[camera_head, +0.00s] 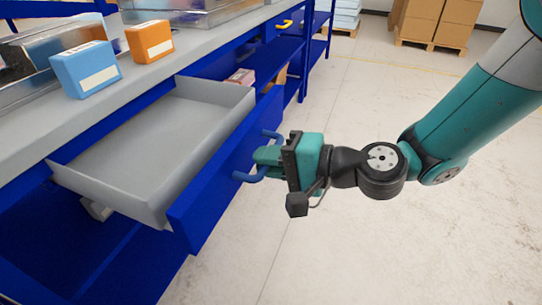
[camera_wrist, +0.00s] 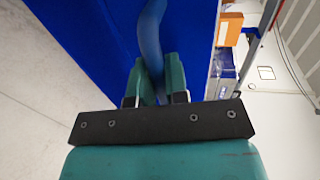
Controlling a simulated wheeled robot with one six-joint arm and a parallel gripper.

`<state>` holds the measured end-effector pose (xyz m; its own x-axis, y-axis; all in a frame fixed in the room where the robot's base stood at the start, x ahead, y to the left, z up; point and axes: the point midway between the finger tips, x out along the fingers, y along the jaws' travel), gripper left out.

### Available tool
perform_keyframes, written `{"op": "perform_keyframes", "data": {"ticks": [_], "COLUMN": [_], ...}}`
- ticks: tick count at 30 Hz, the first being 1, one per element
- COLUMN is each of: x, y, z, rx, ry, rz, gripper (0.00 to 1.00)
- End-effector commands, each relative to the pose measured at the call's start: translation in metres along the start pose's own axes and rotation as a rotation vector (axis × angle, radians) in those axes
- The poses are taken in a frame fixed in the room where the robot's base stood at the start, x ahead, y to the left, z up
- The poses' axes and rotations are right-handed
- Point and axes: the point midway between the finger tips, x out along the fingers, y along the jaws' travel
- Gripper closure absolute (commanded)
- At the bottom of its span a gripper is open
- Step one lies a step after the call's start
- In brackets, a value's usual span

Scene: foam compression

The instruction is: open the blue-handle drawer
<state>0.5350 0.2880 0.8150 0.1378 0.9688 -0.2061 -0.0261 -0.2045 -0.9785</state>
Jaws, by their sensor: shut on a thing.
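The blue-handle drawer (camera_head: 225,178) is pulled far out from under the workbench, and its grey inside is empty. Its blue handle (camera_head: 246,178) is a bent bar on the blue front panel. My gripper (camera_head: 262,161) is shut on this handle, with its teal fingers on either side of the bar. In the wrist view the handle (camera_wrist: 151,40) runs down between the two fingers (camera_wrist: 157,82), which hide its lower part.
A blue box (camera_head: 86,70) and an orange box (camera_head: 150,42) stand on the grey bench top above the drawer. A yellow handle (camera_head: 284,25) shows farther along the bench. Stacked cartons (camera_head: 438,20) stand at the back. The pale floor right of the drawer is clear.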

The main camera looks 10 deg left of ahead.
Motion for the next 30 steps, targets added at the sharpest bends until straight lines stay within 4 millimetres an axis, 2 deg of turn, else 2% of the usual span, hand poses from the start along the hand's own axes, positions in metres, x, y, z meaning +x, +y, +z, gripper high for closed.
{"op": "perform_keyframes", "data": {"ticks": [7,8,10,11,25,30], "x": [-0.001,-0.001,-0.001,-0.001,-0.003,-0.021], "y": [0.000,0.000,0.000,0.000,0.000,0.001], "z": [-0.001,-0.001,-0.001,-0.001,-0.001,-0.002], "rx": [-0.001,-0.001,-0.001,-0.001,0.001,0.003], "ry": [0.002,0.002,0.002,0.002,0.002,0.006], "rz": [0.000,0.000,0.000,0.000,0.000,0.002], "gripper": [1.00,0.81,0.65,0.61,0.61,0.61]}}
